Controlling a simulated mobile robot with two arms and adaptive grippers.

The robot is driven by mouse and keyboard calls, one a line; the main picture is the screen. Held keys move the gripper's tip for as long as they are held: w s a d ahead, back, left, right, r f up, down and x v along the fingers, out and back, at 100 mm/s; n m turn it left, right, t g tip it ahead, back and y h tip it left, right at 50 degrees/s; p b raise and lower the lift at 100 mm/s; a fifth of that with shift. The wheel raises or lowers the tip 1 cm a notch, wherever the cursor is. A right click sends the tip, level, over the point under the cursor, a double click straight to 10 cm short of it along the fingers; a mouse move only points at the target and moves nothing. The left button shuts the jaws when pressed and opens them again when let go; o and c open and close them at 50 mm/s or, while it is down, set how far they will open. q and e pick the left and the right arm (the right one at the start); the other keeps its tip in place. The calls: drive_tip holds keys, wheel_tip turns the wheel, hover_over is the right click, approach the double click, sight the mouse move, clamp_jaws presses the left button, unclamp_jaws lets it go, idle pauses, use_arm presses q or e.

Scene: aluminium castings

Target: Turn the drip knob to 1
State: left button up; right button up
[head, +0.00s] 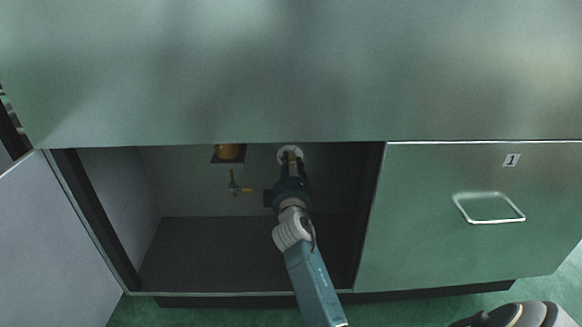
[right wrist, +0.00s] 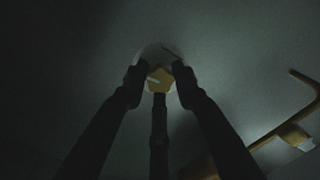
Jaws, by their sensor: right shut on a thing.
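The drip knob is a small yellow-brass knob (right wrist: 159,79) on a round white dial (right wrist: 153,53) on the cabinet's back wall. The dial also shows in the head view (head: 281,154), partly covered by my gripper. A small dark mark is visible at the dial's upper right; its numbers cannot be read. My right gripper (head: 291,167) reaches into the open cabinet from the front. In the right wrist view its dark fingers (right wrist: 158,88) are closed around the knob from the sides and below. My left gripper is not in view.
The cabinet (head: 210,255) has an open door (head: 55,245) at left. A brass valve with a yellow lever (head: 240,188) sits left of my gripper, below a dark plate with a brass fitting (head: 229,152). A drawer front (head: 430,240) marked 1 with a handle (head: 489,221) is at right.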

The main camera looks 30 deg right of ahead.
drive_tip(key=shift+w+a+r+m, duration=0.2)
drive_tip(key=shift+a+m, duration=0.3)
drive_tip(key=shift+m, duration=0.5)
drive_tip(key=o, duration=1.2)
drive_tip(key=shift+w, duration=0.15)
drive_tip(key=shift+d, duration=0.15)
wheel_tip(320, 180, up, 10)
drive_tip(key=shift+r, duration=0.1)
